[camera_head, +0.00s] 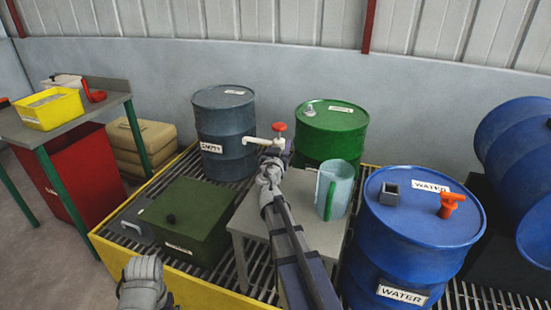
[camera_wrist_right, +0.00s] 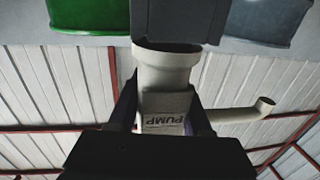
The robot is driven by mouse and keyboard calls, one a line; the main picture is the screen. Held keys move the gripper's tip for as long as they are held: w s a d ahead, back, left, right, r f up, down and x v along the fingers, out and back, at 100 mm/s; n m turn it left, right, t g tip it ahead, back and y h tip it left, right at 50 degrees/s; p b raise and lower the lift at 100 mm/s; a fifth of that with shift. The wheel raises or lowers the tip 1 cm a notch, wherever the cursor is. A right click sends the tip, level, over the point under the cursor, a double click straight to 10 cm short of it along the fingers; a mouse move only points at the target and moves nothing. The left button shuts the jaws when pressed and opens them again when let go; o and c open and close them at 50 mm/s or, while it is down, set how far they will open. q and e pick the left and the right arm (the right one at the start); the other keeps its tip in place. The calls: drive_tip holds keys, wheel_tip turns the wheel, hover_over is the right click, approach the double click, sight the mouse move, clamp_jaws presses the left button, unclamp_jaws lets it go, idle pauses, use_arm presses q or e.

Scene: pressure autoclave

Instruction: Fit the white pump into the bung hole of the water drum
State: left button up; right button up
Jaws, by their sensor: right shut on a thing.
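The white pump has a red knob and a side spout (camera_head: 258,141). My right gripper (camera_head: 272,162) is shut on it, raised in front of the grey and green drums. In the right wrist view the pump (camera_wrist_right: 165,78), labelled PUMP, is between the fingers of my right gripper (camera_wrist_right: 163,105), with a dark square block (camera_wrist_right: 175,18) at its end. The blue water drum (camera_head: 400,245) stands at the right, apart from the pump. A dark square socket (camera_head: 390,193) is on its lid, probably the bung hole. My left gripper (camera_head: 145,275) is low at the left; its jaws are unclear.
A red-orange tap-like fitting (camera_head: 451,205) is on the water drum's lid. A pale jug with a green handle (camera_head: 334,190) stands on a small grey table (camera_head: 250,220) beside the drum. A green box (camera_head: 180,222) sits on the yellow-edged grating. Blue drums lie at far right.

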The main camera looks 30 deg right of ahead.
clamp_jaws()
idle(0.5)
use_arm(q)
wheel_tip(320, 180, up, 10)
drive_tip(key=p, duration=1)
use_arm(e)
wheel_tip(320, 180, up, 10)
use_arm(q)
drive_tip(key=shift+c, duration=0.2)
